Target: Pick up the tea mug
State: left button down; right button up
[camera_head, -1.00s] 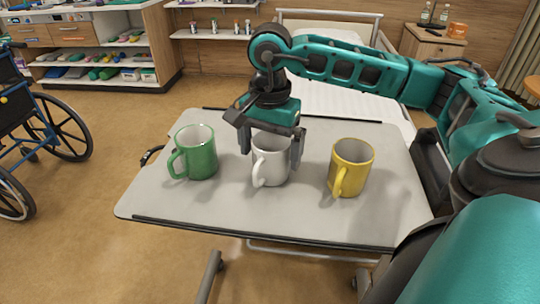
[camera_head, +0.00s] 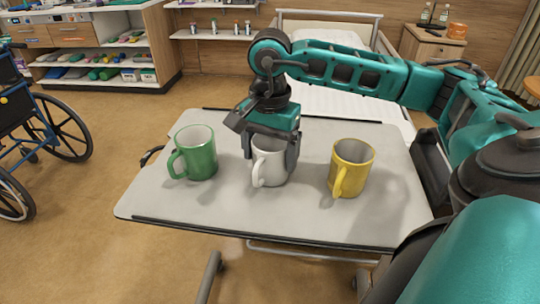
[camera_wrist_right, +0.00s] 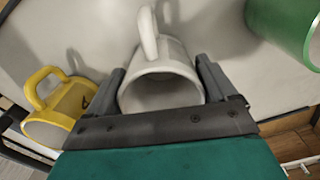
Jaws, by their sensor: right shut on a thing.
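Three mugs stand upright on the overbed table (camera_head: 225,219). The white mug (camera_head: 268,168) is in the middle, its handle toward the front. My right gripper (camera_head: 270,158) comes down over it from above and is shut on its body, one finger on each side. In the right wrist view the white mug (camera_wrist_right: 160,88) sits between both fingers. The green mug (camera_head: 199,155) stands to the left and the yellow mug (camera_head: 351,168) to the right, both clear of the gripper. The pictures do not show which mug is the tea mug. My left gripper is not in view.
A wheelchair (camera_head: 35,135) stands on the left. A bed (camera_head: 335,97) is behind the table, with a bedside cabinet (camera_head: 433,45) at the back right. The table surface in front of the mugs is clear.

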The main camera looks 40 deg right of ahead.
jog(key=shift+r, duration=0.1)
notch_tip(320, 180, up, 20)
jog(key=p, duration=0.6)
